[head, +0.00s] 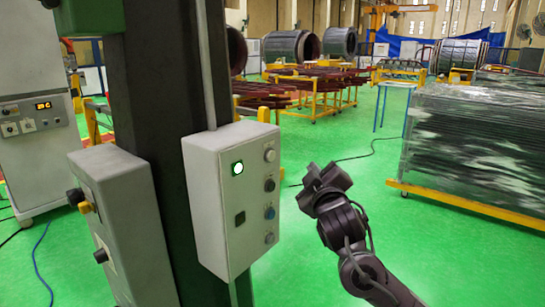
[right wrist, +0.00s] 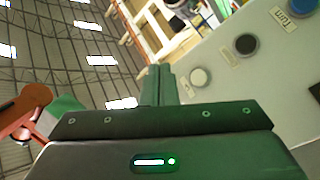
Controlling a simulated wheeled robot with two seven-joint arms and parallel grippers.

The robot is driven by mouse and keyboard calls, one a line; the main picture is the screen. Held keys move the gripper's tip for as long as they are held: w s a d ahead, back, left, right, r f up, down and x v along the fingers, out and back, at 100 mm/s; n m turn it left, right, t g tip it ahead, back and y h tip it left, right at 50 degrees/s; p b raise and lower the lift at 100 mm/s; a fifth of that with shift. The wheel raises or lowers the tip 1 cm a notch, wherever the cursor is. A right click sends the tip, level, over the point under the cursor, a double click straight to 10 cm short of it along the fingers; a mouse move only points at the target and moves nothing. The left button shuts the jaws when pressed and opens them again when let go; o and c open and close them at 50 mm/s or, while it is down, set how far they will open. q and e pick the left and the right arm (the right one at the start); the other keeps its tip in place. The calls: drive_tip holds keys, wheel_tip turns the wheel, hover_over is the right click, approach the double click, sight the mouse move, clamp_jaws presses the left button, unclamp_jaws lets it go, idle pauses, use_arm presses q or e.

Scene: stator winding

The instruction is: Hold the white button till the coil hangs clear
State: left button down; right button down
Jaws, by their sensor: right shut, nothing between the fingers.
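The white button (head: 269,155) is the top one on the right-hand side of a pale control box (head: 210,210) fixed to a dark column. In the right wrist view the white button (right wrist: 200,77) lies just right of my fingertips, with a gap between. My right gripper (head: 325,181) is shut and empty, to the right of the box and apart from it. Its closed fingers (right wrist: 158,80) show in the wrist view. Large dark cylinders (head: 290,46) stand far back; I cannot tell which is the coil, and none clearly hangs. My left gripper is out of view.
Below the white button are a black button (head: 269,185), a blue knob (head: 269,212) and another button (head: 269,238). A lamp (head: 237,168) glows on the box front. A wrapped stack (head: 470,150) stands right; green floor (head: 400,240) is open between.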

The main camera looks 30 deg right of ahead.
sight(271, 156)
drive_tip(key=shift+w, duration=0.1)
drive_tip(key=w+a, duration=0.3)
drive_tip(key=w, duration=0.5)
drive_tip(key=shift+a, duration=0.2)
idle(1.9)
drive_tip(key=shift+w+a, duration=0.2)
drive_tip(key=shift+w, duration=0.2)
drive_tip(key=shift+w+a+p, duration=0.15)
drive_tip(key=shift+w+p, duration=0.15)
idle(2.0)
drive_tip(key=shift+s, duration=0.1)
drive_tip(key=shift+s+d, duration=0.3)
drive_tip(key=shift+s, duration=0.35)
